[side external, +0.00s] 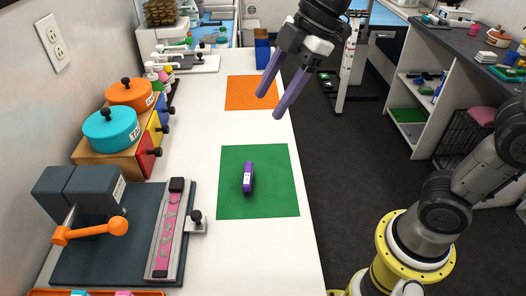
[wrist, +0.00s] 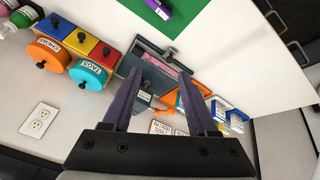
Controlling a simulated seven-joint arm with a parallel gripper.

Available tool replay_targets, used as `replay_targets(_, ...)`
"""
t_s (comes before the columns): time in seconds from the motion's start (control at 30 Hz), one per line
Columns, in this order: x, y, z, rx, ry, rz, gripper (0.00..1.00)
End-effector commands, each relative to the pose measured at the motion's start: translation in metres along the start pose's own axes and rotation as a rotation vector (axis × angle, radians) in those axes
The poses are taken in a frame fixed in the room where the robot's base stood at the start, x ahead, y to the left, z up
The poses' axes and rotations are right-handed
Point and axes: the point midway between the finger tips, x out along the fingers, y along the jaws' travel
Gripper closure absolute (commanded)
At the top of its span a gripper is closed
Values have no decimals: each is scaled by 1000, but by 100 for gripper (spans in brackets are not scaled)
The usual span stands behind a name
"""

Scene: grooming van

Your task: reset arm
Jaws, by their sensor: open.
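My gripper (side external: 274,93) is open and empty, raised above the right edge of the white counter near the orange mat in the side view. Its two purple fingers are apart in the wrist view (wrist: 165,98). A purple object with a white label (side external: 248,177) lies on the green mat (side external: 276,205), well apart from my gripper.
The orange mat (side external: 240,95) lies farther back. Left are orange (side external: 130,93) and teal (side external: 110,129) lidded pots on a drawer block, and a dark press (side external: 85,190) with an orange handle. The counter (side external: 200,120) between mats is clear. A shelf unit (side external: 422,90) stands right, across the floor.

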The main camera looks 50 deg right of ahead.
Motion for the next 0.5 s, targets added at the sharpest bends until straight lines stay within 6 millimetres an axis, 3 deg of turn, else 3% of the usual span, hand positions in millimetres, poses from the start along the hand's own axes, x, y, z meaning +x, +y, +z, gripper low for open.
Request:
replay_targets(0.03,-15,-11,17,69,-11,48,41)
replay_targets(0.2,-39,-53,73,360,-51,187,41)
replay_targets(0.4,-35,-105,137,787,-72,340,41)
replay_targets(0.5,-25,-120,156,958,-79,373,41)
